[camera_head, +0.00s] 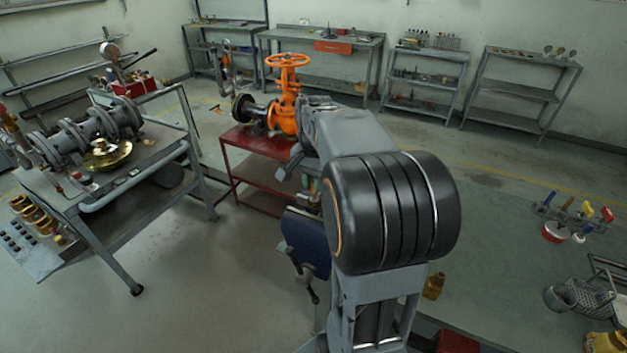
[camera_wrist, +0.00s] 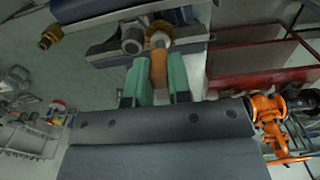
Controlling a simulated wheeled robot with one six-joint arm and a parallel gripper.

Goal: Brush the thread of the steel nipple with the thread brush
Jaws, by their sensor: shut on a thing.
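My gripper (camera_wrist: 158,82) has green fingers shut on the orange-brown handle of the thread brush (camera_wrist: 159,66) in the wrist view. The round brush head (camera_wrist: 160,38) points away from the fingers. The steel nipple (camera_wrist: 132,40) is a grey round end just left of the brush head, at the vise (camera_wrist: 102,50). The brush head and nipple look very close; I cannot tell whether they touch. In the head view my arm hides most of the gripper, the brush and the nipple. The blue vise (camera_head: 304,240) shows left of my arm there.
An orange gate valve (camera_head: 286,105) stands on a red table (camera_head: 250,141) behind the vise. A grey bench (camera_head: 150,158) with flanged pipework is at the left. Brushes and tins (camera_head: 570,218) lie at the right. Floor between bench and vise is clear.

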